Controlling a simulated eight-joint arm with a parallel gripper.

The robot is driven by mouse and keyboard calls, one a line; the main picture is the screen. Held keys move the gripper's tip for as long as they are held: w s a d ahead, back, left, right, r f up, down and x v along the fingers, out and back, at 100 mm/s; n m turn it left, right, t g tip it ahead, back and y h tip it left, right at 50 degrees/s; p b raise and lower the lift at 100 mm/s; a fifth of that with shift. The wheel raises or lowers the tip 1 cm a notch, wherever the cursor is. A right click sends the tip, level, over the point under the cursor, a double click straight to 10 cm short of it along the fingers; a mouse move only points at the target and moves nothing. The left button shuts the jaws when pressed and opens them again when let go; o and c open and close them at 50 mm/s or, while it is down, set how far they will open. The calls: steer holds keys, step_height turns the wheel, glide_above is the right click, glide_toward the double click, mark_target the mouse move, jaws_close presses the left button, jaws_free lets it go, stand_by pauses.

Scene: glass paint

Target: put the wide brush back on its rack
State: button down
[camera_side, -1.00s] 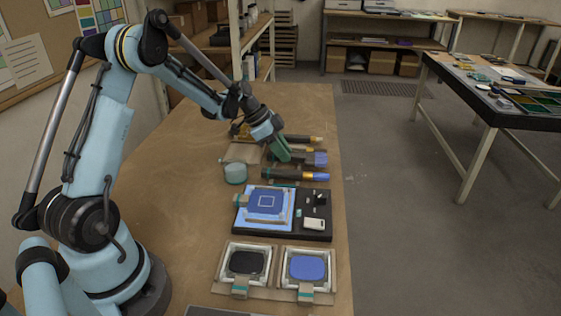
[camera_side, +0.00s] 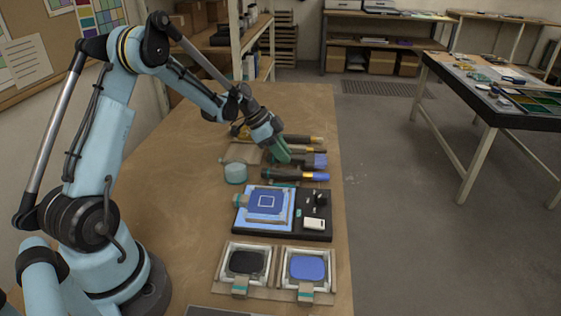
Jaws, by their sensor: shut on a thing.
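The wide brush (camera_side: 319,161), with broad blue bristles, lies across the far part of the bench, bristles to the right. My gripper (camera_side: 285,158), with green fingers, is shut on its handle, and the fingers hide part of it. The brush is low, level with the other brushes. The rack is mostly hidden under the brushes and my gripper, and I cannot tell whether the wide brush touches it.
A narrower brush with a blue tip (camera_side: 296,175) lies just nearer, and another with a yellow-brown tip (camera_side: 303,139) lies beyond. A round grey-green pot (camera_side: 235,173) stands to the left. A black board (camera_side: 317,235) and two framed trays, black (camera_side: 248,262) and blue (camera_side: 307,268), lie nearer.

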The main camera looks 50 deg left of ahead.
steer(key=shift+f, duration=0.3)
stand_by(0.7)
steer(key=c, duration=0.9)
jaws_free()
steer(key=v, duration=1.2)
steer(key=s+d+r+n+t+y, duration=0.1)
steer(key=s+d+n+y, duration=0.1)
steer(key=s+d+n, duration=0.2)
steer(key=s+d+r+n+t+y, duration=0.1)
steer(key=s+d+n+y, duration=0.1)
steer(key=s+d+n, duration=0.3)
steer(key=s+d, duration=0.4)
steer(key=d, duration=0.6)
steer(key=shift+s+r+t+y, duration=0.25)
steer(key=shift+s+t+y, duration=0.05)
steer(key=shift+s, duration=0.05)
